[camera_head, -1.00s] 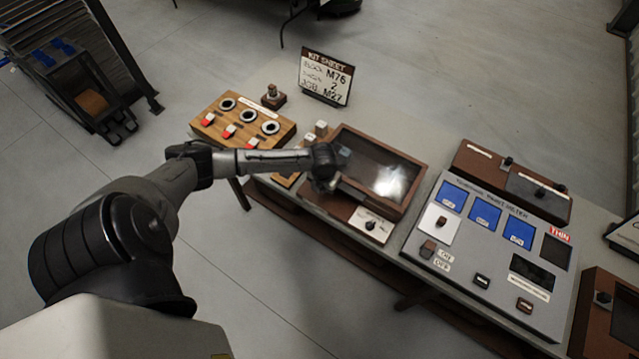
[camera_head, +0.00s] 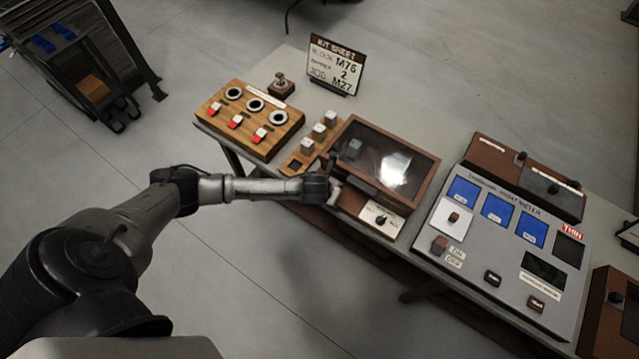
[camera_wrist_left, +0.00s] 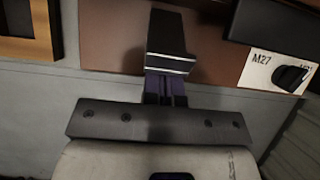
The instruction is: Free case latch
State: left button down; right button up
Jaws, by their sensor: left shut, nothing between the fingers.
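The case (camera_head: 432,180) is a brown wooden box with a dark glass lid, lying shut on the table. A white plate with a black knob (camera_head: 381,219) sits at its front; the wrist view shows the plate marked M27 (camera_wrist_left: 262,62). A dark bar (camera_head: 362,186) runs along the lid's front edge; I cannot tell whether it is the latch. My left gripper (camera_head: 336,192) is at the case's front left corner. In the wrist view its fingers (camera_wrist_left: 168,62) are shut and empty over the brown front panel, left of the knob plate. Contact cannot be told.
Left of the case, a small wooden rack (camera_head: 294,166) holds grey blocks. Beyond it are a wooden board with rings and red switches (camera_head: 250,120) and a kit sheet sign (camera_head: 336,66). A grey meter panel (camera_head: 470,250) stands close on the right.

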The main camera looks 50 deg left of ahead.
pick_arm(q)
jog(key=shift+f, duration=0.2)
pick_arm(e)
jog(key=shift+a+r, duration=0.2)
jog(key=shift+r, duration=0.05)
dwell(0.3)
pick_arm(q)
jog(key=shift+w+a+r+p, duration=0.2)
jog(key=shift+w+p, duration=0.05)
jog(key=shift+p, duration=0.1)
pick_arm(e)
jog(key=shift+s+r, duration=0.15)
jog(key=shift+s, duration=0.2)
pick_arm(q)
jog(key=shift+a+f, duration=0.1)
pick_arm(e)
jog(key=shift+d, duration=0.15)
